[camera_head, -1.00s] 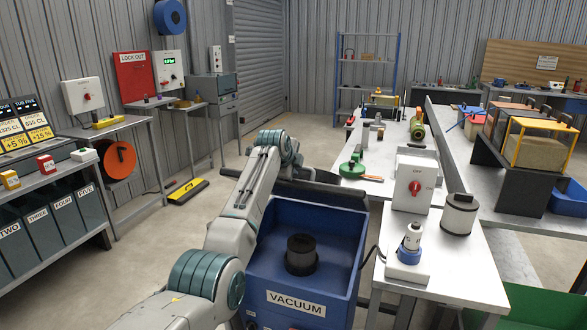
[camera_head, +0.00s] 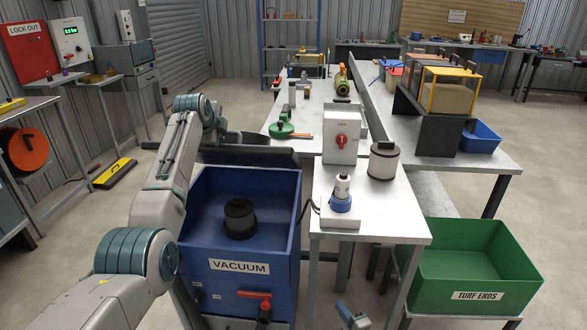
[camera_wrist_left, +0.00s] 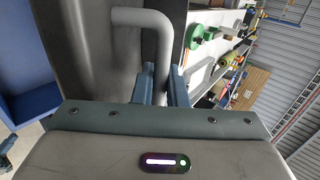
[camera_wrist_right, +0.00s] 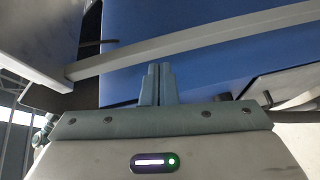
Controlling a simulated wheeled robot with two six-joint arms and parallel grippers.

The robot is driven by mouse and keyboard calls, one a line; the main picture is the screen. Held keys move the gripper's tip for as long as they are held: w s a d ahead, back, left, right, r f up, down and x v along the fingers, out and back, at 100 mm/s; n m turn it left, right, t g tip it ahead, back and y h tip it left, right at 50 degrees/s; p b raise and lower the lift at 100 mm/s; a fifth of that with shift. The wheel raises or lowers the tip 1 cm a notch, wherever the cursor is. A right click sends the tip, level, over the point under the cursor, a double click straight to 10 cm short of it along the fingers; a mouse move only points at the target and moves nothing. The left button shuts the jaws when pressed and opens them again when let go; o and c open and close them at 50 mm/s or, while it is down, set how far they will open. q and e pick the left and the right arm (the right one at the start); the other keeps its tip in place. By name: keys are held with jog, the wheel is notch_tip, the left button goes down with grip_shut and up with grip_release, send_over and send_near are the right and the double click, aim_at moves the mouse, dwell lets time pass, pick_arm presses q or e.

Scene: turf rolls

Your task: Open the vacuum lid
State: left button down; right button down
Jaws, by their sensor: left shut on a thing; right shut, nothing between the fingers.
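The vacuum is a blue box (camera_head: 280,235) labelled VACUUM, with its top open and a black round canister part (camera_head: 240,220) inside. Its dark lid (camera_head: 262,158) is raised at the back edge; the lid also fills the upper left of the left wrist view (camera_wrist_left: 85,50). My left gripper (camera_wrist_left: 155,82) is shut on the grey bent lid handle (camera_wrist_left: 143,18). In the head view the left arm reaches over the box's left side to the lid. My right gripper (camera_wrist_right: 158,72) is shut and empty, beside the blue body; its fingers show low in the head view (camera_head: 348,312).
A red-handled valve (camera_head: 254,296) is on the vacuum's front. A metal table (camera_head: 385,215) with a switch box (camera_head: 342,138) and a cylindrical filter (camera_head: 383,160) stands to the right. A green TURF ENDS bin (camera_head: 475,265) is at lower right.

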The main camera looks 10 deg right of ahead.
aim_at(284, 156)
jog(key=w+a+r+n+t+y, duration=0.15)
jog(key=w+r+n+y, duration=0.35)
jog(key=r, duration=0.6)
jog(key=w+a+r+n+y, duration=0.1)
jog(key=a+r+n+y, duration=0.4)
jog(key=r, duration=0.6)
jog(key=w+a+r+n+y, duration=0.1)
jog(key=w+r+n+y, duration=0.15)
jog(key=r+n, duration=0.7)
jog(key=shift+w+a+r+m+y, duration=0.1)
jog(key=shift+w+a+r+m, duration=0.45)
jog(key=shift+w+r, duration=1.1)
jog(key=shift+w+a+r+m+y, duration=0.25)
jog(key=shift+w+a+r, duration=0.75)
jog(key=shift+r, duration=1.15)
jog(key=shift+w+a+r+m, duration=0.5)
jog(key=shift+w+r, duration=1)
jog(key=shift+r, duration=0.4)
